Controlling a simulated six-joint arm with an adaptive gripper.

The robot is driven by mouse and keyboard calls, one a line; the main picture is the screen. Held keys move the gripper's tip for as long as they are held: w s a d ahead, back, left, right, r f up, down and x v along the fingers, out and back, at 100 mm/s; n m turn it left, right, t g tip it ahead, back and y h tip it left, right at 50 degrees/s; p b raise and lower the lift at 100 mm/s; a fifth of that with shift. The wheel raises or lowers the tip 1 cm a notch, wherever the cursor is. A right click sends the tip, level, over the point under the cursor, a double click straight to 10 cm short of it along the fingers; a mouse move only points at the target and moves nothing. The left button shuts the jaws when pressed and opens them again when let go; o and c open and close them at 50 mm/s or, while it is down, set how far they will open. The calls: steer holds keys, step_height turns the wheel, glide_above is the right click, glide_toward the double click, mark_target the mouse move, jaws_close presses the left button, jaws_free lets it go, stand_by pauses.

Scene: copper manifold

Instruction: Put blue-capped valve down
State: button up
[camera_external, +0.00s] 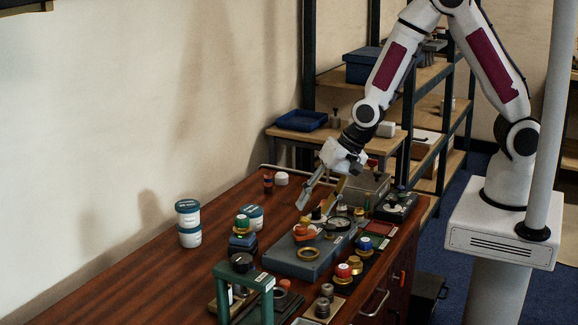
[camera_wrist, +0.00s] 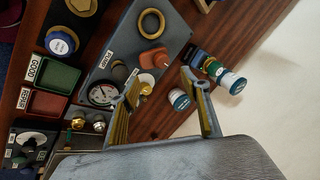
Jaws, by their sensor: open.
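The blue-capped valve (camera_external: 364,244) stands upright on the table's right side, its brass body below the cap. In the wrist view its blue cap with a white ring (camera_wrist: 60,42) is at the upper left, next to the green GOOD tray (camera_wrist: 58,75). I cannot tell whether its base touches that tray. My gripper (camera_external: 320,196) is open and empty above the back of the work area, apart from the valve. Its spread fingers show in the wrist view (camera_wrist: 160,80).
A blue-grey plate (camera_external: 290,262) carries an orange-red part (camera_external: 304,232) and a brass ring (camera_external: 308,254). A gauge (camera_external: 338,223) is near its back. A red-capped valve (camera_external: 343,270) and a green stand (camera_external: 243,280) are nearer the front. White tubs (camera_external: 189,224) stand left. Bare wood lies at the left.

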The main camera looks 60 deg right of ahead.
mark_target(365, 240)
steer(key=s+d+f+g, duration=0.1)
steer(key=s, duration=0.2)
steer(key=s+d+n+g+h, duration=0.1)
steer(key=s+d+g, duration=0.1)
steer(key=s, duration=0.2)
steer(key=s+d+f+g+h, duration=0.1)
steer(key=s, duration=0.3)
steer(key=shift+s+d+f+g, duration=0.25)
steer(key=shift+d+f+g, duration=0.1)
steer(key=shift+g, duration=0.05)
steer(key=shift+s+d, duration=0.15)
steer(key=shift+s, duration=0.2)
steer(key=shift+f, duration=0.1)
steer(key=shift+f, duration=1.25)
steer(key=shift+w+f, duration=0.15)
steer(key=shift+f, duration=2.4)
steer(key=shift+c, duration=0.3)
jaws_close()
